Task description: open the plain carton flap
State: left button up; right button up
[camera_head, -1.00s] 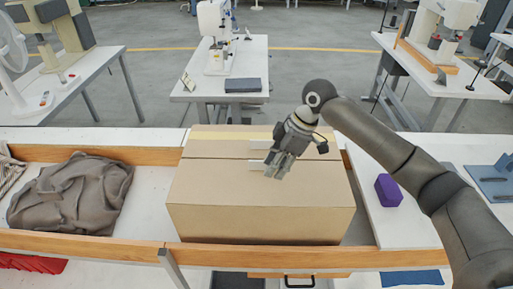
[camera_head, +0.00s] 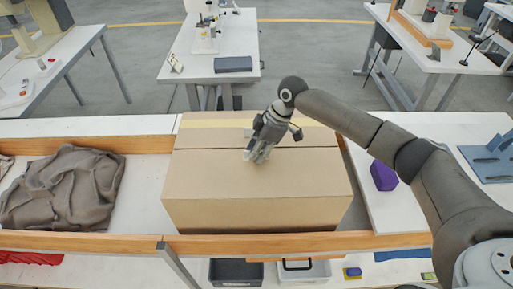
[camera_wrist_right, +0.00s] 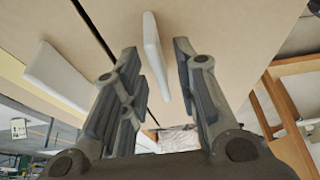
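A closed brown carton (camera_head: 258,190) sits in a wood-railed bay, with a dark seam across its top. Two white tabs stand by the seam; the nearer one is mostly covered by my right gripper in the head view, and the farther one (camera_head: 247,132) shows behind it. My right gripper (camera_head: 256,157) is over the carton top at the nearer tab. In the right wrist view its fingers (camera_wrist_right: 156,60) are apart, with one white tab (camera_wrist_right: 155,50) between them; the other tab (camera_wrist_right: 66,80) is left of them. I cannot tell whether the fingers touch the tab. My left gripper is out of view.
A grey cloth heap (camera_head: 65,188) lies left of the carton. A purple block (camera_head: 383,176) is on the white surface to the right. A wooden rail (camera_head: 110,243) runs along the front. Bins (camera_head: 236,271) sit below it.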

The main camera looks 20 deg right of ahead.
jog(key=shift+f, duration=0.15)
grip_shut()
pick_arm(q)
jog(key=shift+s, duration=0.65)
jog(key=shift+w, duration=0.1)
